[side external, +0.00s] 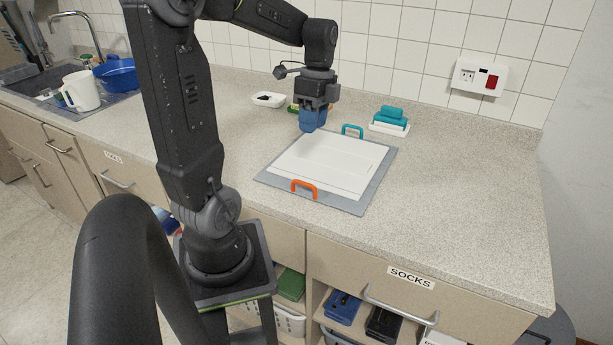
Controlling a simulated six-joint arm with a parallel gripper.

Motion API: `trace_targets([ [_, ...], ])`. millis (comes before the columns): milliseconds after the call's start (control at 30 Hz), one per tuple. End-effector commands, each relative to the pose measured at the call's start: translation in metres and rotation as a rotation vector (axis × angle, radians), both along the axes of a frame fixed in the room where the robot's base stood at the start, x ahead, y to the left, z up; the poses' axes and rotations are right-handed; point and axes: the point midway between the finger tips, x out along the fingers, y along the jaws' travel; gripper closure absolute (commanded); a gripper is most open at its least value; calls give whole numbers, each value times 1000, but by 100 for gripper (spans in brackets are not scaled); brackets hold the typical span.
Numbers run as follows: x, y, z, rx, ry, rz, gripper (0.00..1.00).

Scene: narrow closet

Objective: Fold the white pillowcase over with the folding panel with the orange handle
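The white pillowcase (320,166) lies flat on a grey folding board (369,179) on the counter. A teal handle (352,131) stands at the board's back edge. My gripper (308,128) points down near the back left edge of the board, above and away from the orange handle. Its blue fingers look close together, but their gap is not clear from this side. Nothing is visibly held.
A teal brush-like object on a white tray (389,128) stands behind the board. A small white dish (268,99) and a green-and-yellow item partly hidden by my gripper are at the back. The wall is close behind. The counter right of the board is clear. A sink with a white jug (82,91) is far left.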

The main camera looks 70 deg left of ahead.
Motion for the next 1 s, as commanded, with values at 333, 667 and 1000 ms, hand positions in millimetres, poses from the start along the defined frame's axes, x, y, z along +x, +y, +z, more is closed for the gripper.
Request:
trace_targets([
  [333,-7,-1,-39,-16,8,-17,63],
  [667,-15,-11,-104,-14,7,-17,63],
  [1000,-19,-14,-135,-11,3,-17,63],
])
